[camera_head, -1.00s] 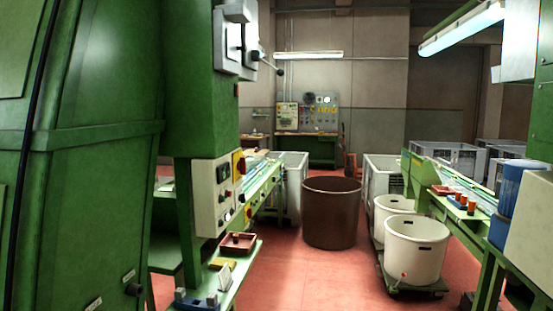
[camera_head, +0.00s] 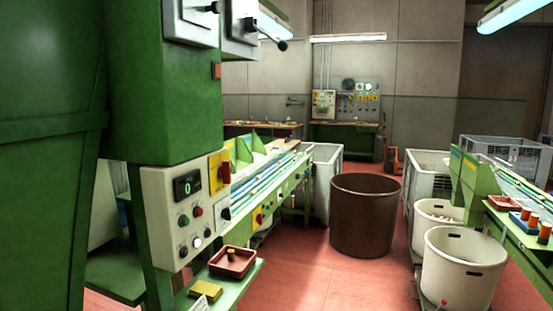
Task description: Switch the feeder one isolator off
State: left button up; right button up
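Two grey switch boxes are mounted high on the green machine, the nearer one (camera_head: 185,28) and the farther one (camera_head: 238,42). Both are cut off by the top edge. A lever with a black knob (camera_head: 282,45) sticks out to the right from the farther box. A dark knob (camera_head: 213,7) shows at the nearer box. Below, a pale control panel (camera_head: 152,235) has a display reading 0, and a red-on-yellow switch (camera_head: 220,172) sits at its right side. No label naming feeder one is readable. Neither of my grippers is in view.
A green conveyor bench (camera_head: 290,180) runs back from the panel, with a red tray (camera_head: 233,262) at its near end. A brown bin (camera_head: 365,215) stands on the red floor. White tubs (camera_head: 462,265) and another bench are at right. Some floor is clear in the middle.

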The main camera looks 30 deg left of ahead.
aim_at(224, 172)
jog(key=i+u, duration=0.1)
jog(key=i, duration=0.55)
jog(key=i+l+u, duration=0.1)
jog(key=i, duration=0.6)
jog(key=i+l+u, duration=0.1)
jog(key=i+u, duration=0.25)
jog(key=u, duration=0.15)
jog(key=i+l+u, duration=0.25)
jog(key=u, duration=0.2)
jog(key=i+l+u, duration=0.3)
jog(key=u, duration=0.2)
jog(key=i+l+u, duration=0.15)
jog(key=l+u, duration=0.35)
